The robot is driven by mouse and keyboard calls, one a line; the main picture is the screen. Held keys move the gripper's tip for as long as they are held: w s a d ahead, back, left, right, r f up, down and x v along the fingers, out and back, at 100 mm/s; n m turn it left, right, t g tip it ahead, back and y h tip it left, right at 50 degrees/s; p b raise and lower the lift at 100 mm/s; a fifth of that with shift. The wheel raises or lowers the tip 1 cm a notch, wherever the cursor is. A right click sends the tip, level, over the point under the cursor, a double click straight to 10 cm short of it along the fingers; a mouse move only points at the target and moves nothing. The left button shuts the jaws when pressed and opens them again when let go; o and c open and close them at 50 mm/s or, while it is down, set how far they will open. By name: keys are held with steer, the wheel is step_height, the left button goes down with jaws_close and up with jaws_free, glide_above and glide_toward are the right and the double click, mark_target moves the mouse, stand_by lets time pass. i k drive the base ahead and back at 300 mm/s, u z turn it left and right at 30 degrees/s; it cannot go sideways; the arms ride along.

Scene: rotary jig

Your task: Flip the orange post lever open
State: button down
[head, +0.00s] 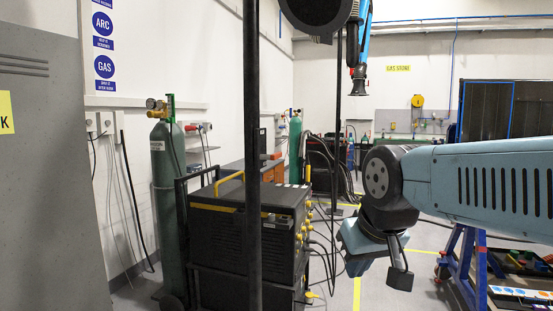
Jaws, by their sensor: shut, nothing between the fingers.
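I cannot make out the orange post lever or its rotary jig in the head view. My arm comes in from the right side and bends down at a dark joint. At its end hangs my gripper (399,277), small and dark beside the light blue wrist housing. It is shut and empty, in mid-air. Its fingertips are hard to make out, and no lever shows near it.
A black welding machine (225,222) on a cart and a green gas cylinder (168,190) stand on the left. A dark upright pole (253,120) crosses the view. A blue-legged stand (466,262) is at the right. Grey floor with yellow lines lies between.

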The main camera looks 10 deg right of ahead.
mark_target(278, 154)
steer(key=z, duration=0.55)
steer(key=k, duration=1.3)
steer(key=z, duration=0.5)
steer(key=i, duration=0.85)
steer(key=u, duration=0.6)
steer(key=i, duration=1.15)
steer(key=u, duration=0.7)
steer(key=i, duration=0.35)
